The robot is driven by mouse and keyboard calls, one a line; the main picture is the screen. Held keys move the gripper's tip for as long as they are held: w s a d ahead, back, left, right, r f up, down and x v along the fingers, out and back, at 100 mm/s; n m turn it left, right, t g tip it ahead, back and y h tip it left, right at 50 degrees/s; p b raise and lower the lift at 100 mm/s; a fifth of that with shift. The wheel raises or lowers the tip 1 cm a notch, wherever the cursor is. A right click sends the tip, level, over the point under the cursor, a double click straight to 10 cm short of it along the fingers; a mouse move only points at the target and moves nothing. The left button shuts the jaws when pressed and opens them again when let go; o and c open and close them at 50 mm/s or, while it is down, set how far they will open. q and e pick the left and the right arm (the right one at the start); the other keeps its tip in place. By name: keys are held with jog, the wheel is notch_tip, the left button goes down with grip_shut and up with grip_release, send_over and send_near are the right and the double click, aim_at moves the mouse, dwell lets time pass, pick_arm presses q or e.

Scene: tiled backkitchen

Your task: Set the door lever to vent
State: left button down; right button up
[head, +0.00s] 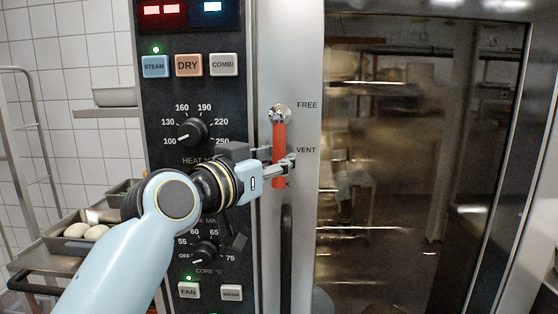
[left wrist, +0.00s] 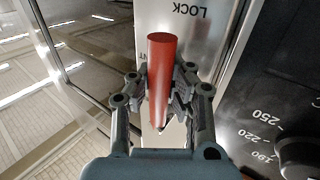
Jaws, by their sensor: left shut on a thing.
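The red door lever (head: 279,140) hangs straight down from its round metal pivot (head: 279,114) on the oven's steel door strip. Its lower end points toward the mostly hidden LOCK label, below the VENT label (head: 306,150) at its right. My left gripper (head: 279,167) is shut on the lower part of the lever. In the left wrist view the lever (left wrist: 161,60) stands between the two fingers of my left gripper (left wrist: 161,92), and the LOCK label (left wrist: 190,10) reads upside down beyond its end. My right gripper is in neither view.
The black control panel (head: 216,105) with knobs and buttons lies left of the lever. The glass oven door (head: 400,170) is at the right, with a dark vertical handle (head: 286,250) below the lever. A tray with pale round items (head: 85,231) stands at far left.

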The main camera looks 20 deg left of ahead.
pick_arm(q)
jog(key=shift+w+d+f, duration=0.1)
jog(key=shift+w+f, duration=0.05)
jog(key=shift+w, duration=0.05)
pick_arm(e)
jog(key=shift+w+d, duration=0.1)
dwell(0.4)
pick_arm(q)
jog(key=shift+f, duration=0.1)
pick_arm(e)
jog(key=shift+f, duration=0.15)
